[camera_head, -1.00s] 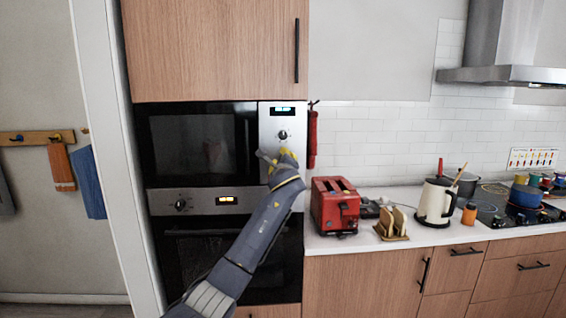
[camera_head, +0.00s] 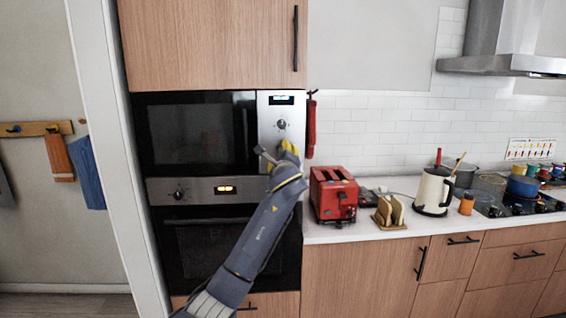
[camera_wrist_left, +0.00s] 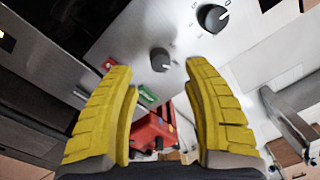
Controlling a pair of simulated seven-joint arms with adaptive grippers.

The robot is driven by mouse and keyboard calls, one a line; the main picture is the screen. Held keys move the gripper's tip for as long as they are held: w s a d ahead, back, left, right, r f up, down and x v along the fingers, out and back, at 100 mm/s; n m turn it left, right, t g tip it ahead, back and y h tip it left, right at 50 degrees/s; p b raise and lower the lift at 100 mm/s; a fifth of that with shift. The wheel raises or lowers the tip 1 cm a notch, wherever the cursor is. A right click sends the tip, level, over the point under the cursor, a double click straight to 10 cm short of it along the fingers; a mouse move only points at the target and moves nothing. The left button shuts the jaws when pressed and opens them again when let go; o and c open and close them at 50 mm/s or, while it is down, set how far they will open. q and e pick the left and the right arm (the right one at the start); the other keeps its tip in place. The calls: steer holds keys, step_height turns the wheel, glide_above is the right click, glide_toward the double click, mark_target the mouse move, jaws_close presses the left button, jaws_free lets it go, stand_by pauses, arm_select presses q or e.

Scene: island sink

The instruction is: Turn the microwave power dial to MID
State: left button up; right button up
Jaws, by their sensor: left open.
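The microwave (camera_head: 195,135) is built into the tall cabinet, with a silver control panel (camera_head: 268,112) on its right side. An upper dark dial (camera_head: 282,124) shows on the panel above my left gripper (camera_head: 274,151). In the left wrist view the panel carries this upper dial (camera_wrist_left: 212,17), with marks around it, and a lower dial (camera_wrist_left: 160,60). I cannot read the labels. My open left gripper (camera_wrist_left: 159,70) has a yellow finger on each side of the lower dial in that view; contact cannot be told. The gripper hides the lower panel in the head view.
The oven (camera_head: 225,235) sits below the microwave. A red toaster (camera_head: 333,196), toast rack (camera_head: 389,212) and kettle (camera_head: 434,190) stand on the counter to the right. A red cloth (camera_head: 311,128) hangs beside the panel. Green (camera_wrist_left: 147,95) and red buttons show below the lower dial.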

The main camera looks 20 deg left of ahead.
arm_select(q)
steer(key=v, duration=0.6)
steer(key=shift+s, duration=0.15)
